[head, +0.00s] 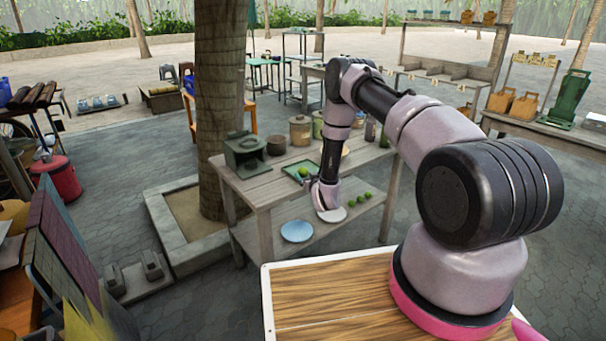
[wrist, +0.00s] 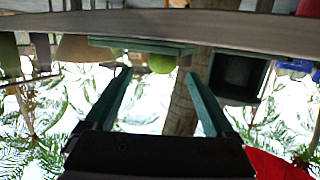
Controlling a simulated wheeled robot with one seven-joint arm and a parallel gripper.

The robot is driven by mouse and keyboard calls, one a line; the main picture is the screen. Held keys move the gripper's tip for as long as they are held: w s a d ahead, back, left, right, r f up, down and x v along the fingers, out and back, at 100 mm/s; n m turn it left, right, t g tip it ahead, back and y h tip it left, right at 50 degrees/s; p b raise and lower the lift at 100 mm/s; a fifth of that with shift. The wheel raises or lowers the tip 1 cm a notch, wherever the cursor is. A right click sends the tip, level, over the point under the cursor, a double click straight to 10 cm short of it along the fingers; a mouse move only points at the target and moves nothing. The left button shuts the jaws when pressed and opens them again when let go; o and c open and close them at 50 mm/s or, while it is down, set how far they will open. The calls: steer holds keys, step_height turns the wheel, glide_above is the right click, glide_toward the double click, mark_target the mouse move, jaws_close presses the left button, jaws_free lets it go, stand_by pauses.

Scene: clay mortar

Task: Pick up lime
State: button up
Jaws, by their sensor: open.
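A green lime (head: 304,171) sits in a green tray (head: 294,167) on the wooden table's top. The wrist view is upside down and shows the lime (wrist: 162,63) resting on the tray (wrist: 140,44). My gripper (wrist: 159,74) is open, with its two green fingers on either side of the lime in that view. I cannot tell how far beyond the fingertips the lime is. Nothing is visibly held. In the head view my wrist hides the fingers. Several more limes (head: 353,202) lie on the lower shelf.
The wooden table (head: 262,190) also carries a dark stone box-like item (head: 244,153) left of the tray and lidded jars (head: 300,130) behind it. A pale blue plate (head: 297,231) lies on the lower shelf. A tree trunk (head: 221,110) stands close to the table's left end.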

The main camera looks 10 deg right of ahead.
mark_target(304, 172)
steer(key=x, duration=0.6)
steer(key=shift+w+a+f, duration=0.15)
steer(key=shift+w+a, duration=0.05)
steer(key=shift+a, duration=0.05)
jaws_close()
